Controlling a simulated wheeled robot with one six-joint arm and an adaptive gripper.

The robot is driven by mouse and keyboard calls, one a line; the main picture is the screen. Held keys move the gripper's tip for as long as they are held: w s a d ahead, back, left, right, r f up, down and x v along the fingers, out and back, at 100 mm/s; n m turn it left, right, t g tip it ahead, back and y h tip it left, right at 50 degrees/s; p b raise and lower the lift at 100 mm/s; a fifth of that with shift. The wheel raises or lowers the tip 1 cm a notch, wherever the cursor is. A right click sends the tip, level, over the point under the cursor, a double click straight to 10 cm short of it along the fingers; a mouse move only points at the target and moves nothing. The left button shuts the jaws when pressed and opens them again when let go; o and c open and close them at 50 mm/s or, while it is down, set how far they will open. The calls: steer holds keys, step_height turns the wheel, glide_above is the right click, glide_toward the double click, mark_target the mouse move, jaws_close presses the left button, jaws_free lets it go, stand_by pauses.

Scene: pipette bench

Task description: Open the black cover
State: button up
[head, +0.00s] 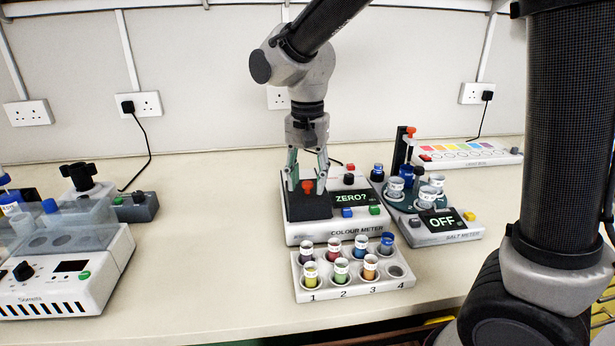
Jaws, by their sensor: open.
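The black cover (309,206) sits on the left part of the white colour meter (320,232) and looks closed. A red knob (307,186) stands on top of it. My gripper (307,184) points straight down over the cover with its fingers apart, one on each side of the red knob. I cannot tell whether the fingers touch the knob. The meter's display (350,197) reads "ZERO?".
A white rack (303,291) with several coloured vials stands in front of the meter. A salt meter (458,233) reading "OFF" is close on the right. The bench between is clear.

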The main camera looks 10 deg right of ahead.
jaws_close()
steer(key=w, duration=1.1)
steer(key=shift+w, duration=0.3)
jaws_free()
step_height(320, 180, up, 12)
stand_by(0.4)
